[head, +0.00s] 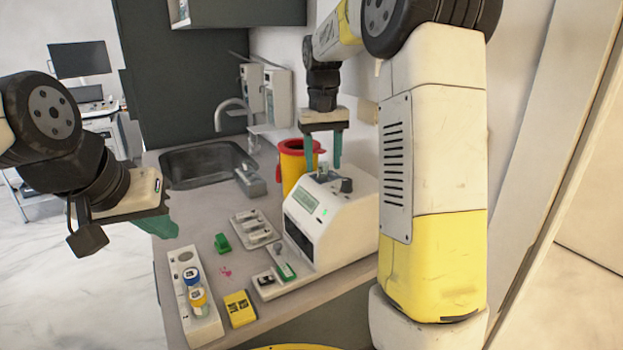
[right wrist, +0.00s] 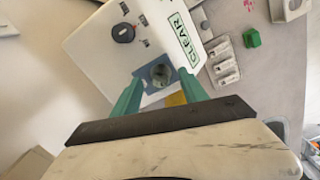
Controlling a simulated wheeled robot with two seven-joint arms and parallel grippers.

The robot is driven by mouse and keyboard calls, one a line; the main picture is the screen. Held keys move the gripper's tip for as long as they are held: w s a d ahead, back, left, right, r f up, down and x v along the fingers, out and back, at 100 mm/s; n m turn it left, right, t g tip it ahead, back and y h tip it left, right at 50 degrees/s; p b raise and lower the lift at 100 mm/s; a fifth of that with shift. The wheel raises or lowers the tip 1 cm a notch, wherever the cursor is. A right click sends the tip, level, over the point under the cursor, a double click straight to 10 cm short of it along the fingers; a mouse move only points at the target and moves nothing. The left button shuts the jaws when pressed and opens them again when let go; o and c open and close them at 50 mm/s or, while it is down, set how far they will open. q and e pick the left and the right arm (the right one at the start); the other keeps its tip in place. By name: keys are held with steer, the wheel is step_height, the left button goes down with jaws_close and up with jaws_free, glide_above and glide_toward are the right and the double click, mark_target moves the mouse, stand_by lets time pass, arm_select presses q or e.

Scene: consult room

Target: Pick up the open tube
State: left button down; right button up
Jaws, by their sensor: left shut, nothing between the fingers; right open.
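The open tube (right wrist: 160,74) shows in the right wrist view as a round, dark opening in a blue-grey square holder on top of the white machine (right wrist: 92,45). In the head view the tube (head: 322,171) is small at the machine's top, and its lower part is hidden. My right gripper (head: 323,152) is open above the machine, its teal fingers pointing down. In the right wrist view my right gripper (right wrist: 161,92) has its fingertips on either side of the tube, with no clear contact. My left gripper (head: 160,222) is shut and empty, left of the counter.
A white rack (head: 207,328) holds tubes with blue and yellow caps. A yellow device (head: 240,308), a green block (head: 222,243) and a grey tray (head: 250,216) lie on the counter. A yellow sharps bin (head: 291,172) with a red rim stands behind the machine, near the sink (head: 205,163).

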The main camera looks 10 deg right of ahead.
steer(key=shift+f, duration=0.65)
jaws_close()
steer(key=shift+r, duration=0.15)
